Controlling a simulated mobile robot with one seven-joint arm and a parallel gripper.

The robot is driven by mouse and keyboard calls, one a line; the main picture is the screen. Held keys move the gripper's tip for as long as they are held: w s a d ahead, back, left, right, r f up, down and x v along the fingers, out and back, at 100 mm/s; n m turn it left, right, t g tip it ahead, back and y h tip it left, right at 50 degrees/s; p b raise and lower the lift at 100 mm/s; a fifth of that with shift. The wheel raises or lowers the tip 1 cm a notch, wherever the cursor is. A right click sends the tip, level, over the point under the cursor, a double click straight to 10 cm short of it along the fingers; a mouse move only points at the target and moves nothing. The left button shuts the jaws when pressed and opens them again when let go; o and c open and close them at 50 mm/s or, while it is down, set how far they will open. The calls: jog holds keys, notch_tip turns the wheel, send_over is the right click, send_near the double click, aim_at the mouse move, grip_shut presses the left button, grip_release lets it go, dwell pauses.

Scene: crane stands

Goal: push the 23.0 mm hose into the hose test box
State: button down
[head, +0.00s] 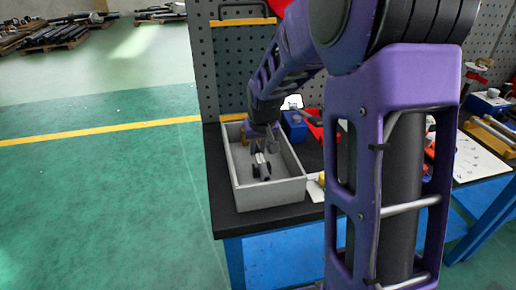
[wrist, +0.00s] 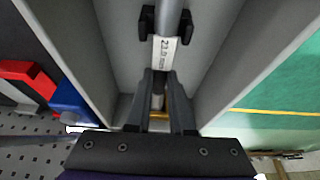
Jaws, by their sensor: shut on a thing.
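The hose test box (head: 288,192) is an open grey box at the left end of the bench; its wall also shows in the wrist view (wrist: 92,50). The hose (wrist: 165,50) is a grey tube with a white label reading 23.0 mm; in the head view its pale label (head: 260,159) shows inside the box. My gripper (head: 259,150) reaches down into the box, and its fingers (wrist: 163,78) are shut on the hose near the label. Black clip-like pieces (wrist: 186,26) stand on both sides of the hose beyond the label. I cannot tell how firmly it sits between them.
The box stands on a dark bench top (head: 225,190) before a grey pegboard (head: 232,70). A blue item (head: 294,127) and red tools stand close to its right. Green floor (head: 110,170) to the left is clear. My arm hides part of the bench.

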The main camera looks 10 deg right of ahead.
jog(key=shift+w, duration=0.65)
jog(key=c, duration=0.7)
grip_release()
jog(key=p+v, duration=0.3)
jog(key=v, duration=1.4)
jog(key=shift+s+r, duration=0.15)
jog(key=shift+r, duration=0.05)
